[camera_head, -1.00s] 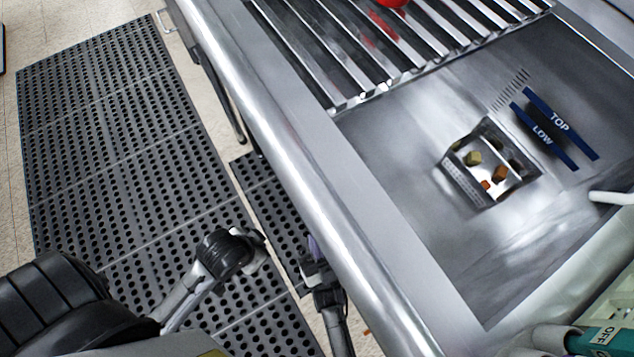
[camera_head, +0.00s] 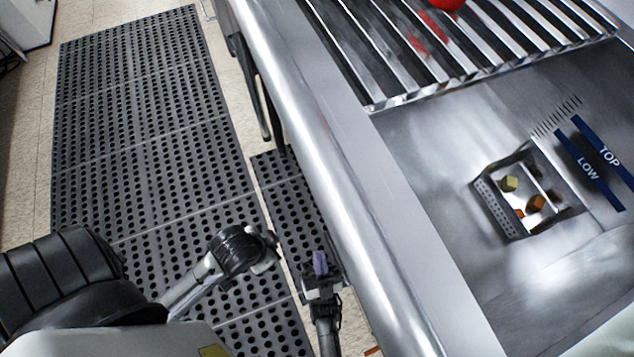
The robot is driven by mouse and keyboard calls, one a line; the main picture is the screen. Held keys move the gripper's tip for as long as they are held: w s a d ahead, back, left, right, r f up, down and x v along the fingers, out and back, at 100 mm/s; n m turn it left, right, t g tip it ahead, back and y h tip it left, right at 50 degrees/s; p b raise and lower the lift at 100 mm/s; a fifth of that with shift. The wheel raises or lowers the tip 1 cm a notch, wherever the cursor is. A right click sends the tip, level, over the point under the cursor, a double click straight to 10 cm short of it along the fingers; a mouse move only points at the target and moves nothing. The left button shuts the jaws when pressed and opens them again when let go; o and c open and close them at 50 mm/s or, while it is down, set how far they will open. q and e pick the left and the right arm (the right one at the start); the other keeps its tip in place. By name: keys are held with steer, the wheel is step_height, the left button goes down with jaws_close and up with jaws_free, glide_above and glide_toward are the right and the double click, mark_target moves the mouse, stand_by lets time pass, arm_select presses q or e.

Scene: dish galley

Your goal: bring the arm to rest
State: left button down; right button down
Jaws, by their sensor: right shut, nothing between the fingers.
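My right gripper (camera_head: 320,264) is low in the picture, beside the front edge of the steel counter (camera_head: 345,190) and above the dark floor mat. Its fingers are together, with a purplish part at the tip, and it holds nothing. It appears apart from the counter edge. A jointed arm link of mine reaches in from the lower left.
A perforated dark mat (camera_head: 140,150) covers the floor at left. On the counter are a slatted rack (camera_head: 420,50) with a red item (camera_head: 447,3), a small metal basket (camera_head: 500,212) holding scraps, and blue TOP and LOW labels (camera_head: 590,170).

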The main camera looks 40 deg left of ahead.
steer(key=shift+s+a+f+b, duration=0.15)
steer(key=shift+f+b, duration=0.05)
steer(key=shift+f, duration=0.8)
steer(key=shift+s+a+f+b, duration=0.1)
steer(key=shift+s+f+b, duration=0.05)
steer(key=shift+f, duration=0.85)
